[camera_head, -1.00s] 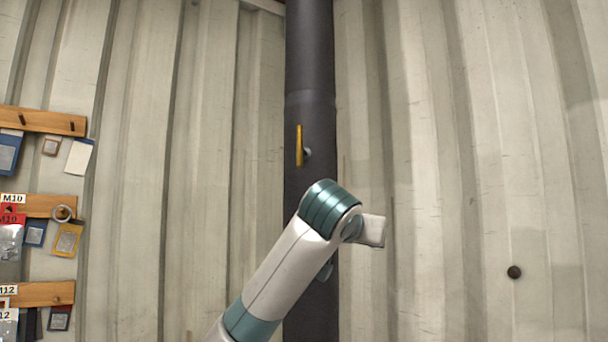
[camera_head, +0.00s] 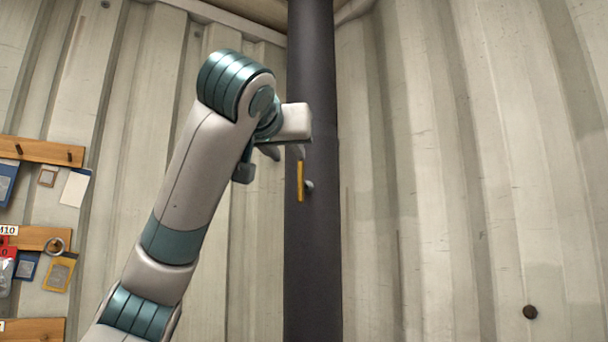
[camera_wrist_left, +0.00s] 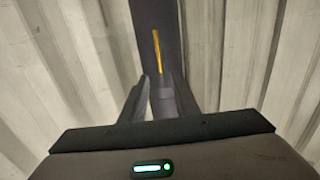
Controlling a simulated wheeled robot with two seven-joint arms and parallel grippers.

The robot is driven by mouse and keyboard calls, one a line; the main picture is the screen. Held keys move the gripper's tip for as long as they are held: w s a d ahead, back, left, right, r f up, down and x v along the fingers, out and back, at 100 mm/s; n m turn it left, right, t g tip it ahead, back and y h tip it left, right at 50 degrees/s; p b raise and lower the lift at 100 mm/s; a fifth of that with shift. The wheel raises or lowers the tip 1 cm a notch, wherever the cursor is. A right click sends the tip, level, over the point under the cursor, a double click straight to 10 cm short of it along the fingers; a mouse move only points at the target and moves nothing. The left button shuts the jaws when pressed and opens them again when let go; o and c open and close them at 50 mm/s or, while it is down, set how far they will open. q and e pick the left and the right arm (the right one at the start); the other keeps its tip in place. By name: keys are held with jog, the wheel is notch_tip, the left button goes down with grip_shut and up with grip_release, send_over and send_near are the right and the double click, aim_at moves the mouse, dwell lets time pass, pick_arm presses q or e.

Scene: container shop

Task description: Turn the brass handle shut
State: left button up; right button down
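The brass handle (camera_head: 300,181) is a thin yellow bar standing upright on the dark vertical pipe (camera_head: 312,260), with a small grey fitting at its right. My left gripper (camera_head: 285,154) is just above and left of the handle, in front of the pipe. In the left wrist view its two fingers (camera_wrist_left: 160,92) are apart with nothing between them. The handle also shows there (camera_wrist_left: 157,52), beyond the fingertips and roughly in line with the gap. I cannot tell the exact distance. My right gripper is in neither view.
Pale corrugated metal walls (camera_head: 430,200) stand behind the pipe on both sides. Wooden rails (camera_head: 38,150) with hanging packets are at the far left. The space right of the pipe is clear.

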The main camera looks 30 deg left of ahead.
aim_at(302, 171)
pick_arm(q)
jog(key=shift+w, duration=0.1)
jog(key=p+x, duration=0.9)
jog(key=x, duration=0.6)
jog(key=shift+w+a+r, duration=0.1)
jog(key=shift+w+a, duration=0.1)
jog(key=shift+w, duration=0.15)
jog(key=shift+w+a+p, duration=0.25)
jog(key=shift+w+p, duration=0.2)
jog(key=shift+w, duration=0.25)
grip_shut()
